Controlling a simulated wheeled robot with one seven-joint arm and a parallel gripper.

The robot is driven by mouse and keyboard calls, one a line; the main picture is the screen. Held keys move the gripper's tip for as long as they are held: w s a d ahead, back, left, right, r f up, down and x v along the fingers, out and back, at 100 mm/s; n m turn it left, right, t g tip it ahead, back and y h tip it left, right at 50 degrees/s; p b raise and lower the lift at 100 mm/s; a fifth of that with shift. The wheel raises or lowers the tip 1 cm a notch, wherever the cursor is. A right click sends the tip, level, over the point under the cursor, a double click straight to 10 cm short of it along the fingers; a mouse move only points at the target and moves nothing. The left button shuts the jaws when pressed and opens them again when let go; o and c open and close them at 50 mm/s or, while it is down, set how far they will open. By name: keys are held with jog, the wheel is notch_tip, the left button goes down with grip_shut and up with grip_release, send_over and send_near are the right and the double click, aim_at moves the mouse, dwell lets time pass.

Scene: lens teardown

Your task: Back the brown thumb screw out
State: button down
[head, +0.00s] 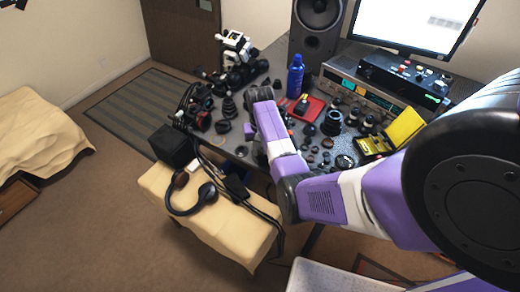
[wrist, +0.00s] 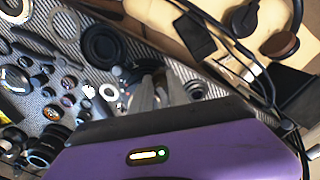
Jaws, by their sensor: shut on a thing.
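My gripper (wrist: 152,92) shows at the lower middle of the wrist view, its grey fingers close together and pointing down at the desk among lens parts. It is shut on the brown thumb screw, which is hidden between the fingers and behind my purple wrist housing. A dark lens part with small coloured marks (wrist: 131,80) sits just left of the fingers. In the head view my arm reaches over the front of the desk, and the fingertips are hard to make out there.
Lens rings and barrels crowd the desk. A black ring (wrist: 102,46) lies close to the fingers. A blue bottle (head: 295,77), a red tray (head: 312,108) and a yellow case (head: 403,128) stand farther back. Headphones (head: 190,198) lie on the cream bench (head: 225,232) in front.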

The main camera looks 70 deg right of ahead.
aim_at(260, 152)
jog(key=c, duration=1.3)
grip_release()
jog(key=shift+o, duration=0.2)
jog(key=shift+r+b, duration=0.55)
jog(key=shift+r, duration=3.35)
